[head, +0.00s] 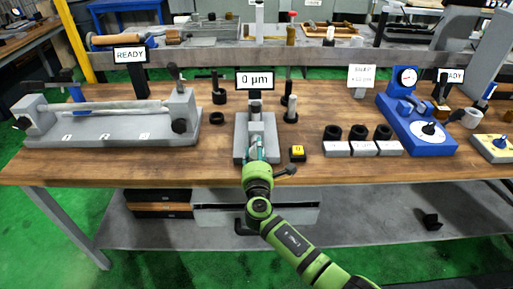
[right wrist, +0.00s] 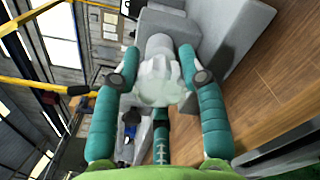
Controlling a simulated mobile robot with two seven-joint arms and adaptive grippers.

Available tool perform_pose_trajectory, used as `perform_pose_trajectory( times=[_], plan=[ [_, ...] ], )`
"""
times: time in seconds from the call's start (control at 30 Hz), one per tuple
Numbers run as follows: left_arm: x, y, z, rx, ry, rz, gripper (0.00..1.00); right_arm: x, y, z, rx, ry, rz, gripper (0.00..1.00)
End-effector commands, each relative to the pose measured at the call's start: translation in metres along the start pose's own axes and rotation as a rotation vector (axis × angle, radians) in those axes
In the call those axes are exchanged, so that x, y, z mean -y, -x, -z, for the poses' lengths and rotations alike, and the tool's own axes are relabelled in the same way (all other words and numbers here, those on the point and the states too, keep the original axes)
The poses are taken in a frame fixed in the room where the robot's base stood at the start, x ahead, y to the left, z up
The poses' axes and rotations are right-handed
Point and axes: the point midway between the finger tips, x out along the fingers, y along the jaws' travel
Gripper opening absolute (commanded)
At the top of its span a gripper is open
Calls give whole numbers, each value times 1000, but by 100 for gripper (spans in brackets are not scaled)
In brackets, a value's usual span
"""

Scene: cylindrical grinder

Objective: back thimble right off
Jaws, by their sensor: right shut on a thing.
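The thimble (right wrist: 158,82) is a pale grey, round part between my right gripper's teal fingers in the right wrist view. It is on the end of a grey cylinder that runs into a grey block. My right gripper (head: 256,150) reaches the front of the grey measuring stand (head: 270,128) in the head view and is shut on the thimble. There my gripper mostly hides the thimble. A display (head: 254,80) reading "0 µm" is above the stand. My left gripper is not in view.
Grey blocks with black rings (head: 362,148) and a blue gauge device (head: 420,128) are further right. A long grey bench device (head: 105,122) is at left. The table front has bare wood.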

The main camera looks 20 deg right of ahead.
Motion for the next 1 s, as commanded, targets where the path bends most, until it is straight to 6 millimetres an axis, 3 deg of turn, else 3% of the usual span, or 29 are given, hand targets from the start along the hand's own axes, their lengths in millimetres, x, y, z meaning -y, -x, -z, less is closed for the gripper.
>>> perform_pose_trajectory(
  times=[0.33,0.9,0.93,0.97,1.0],
  plan=[
    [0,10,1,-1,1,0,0,0,0,-1,1,155,2,9],
    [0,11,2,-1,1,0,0,1,0,0,1,188,2,9],
    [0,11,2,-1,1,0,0,1,0,0,1,188,2,46],
    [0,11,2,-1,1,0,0,1,0,0,1,188,1,52],
    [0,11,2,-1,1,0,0,1,0,0,1,188,1,52]
  ],
)
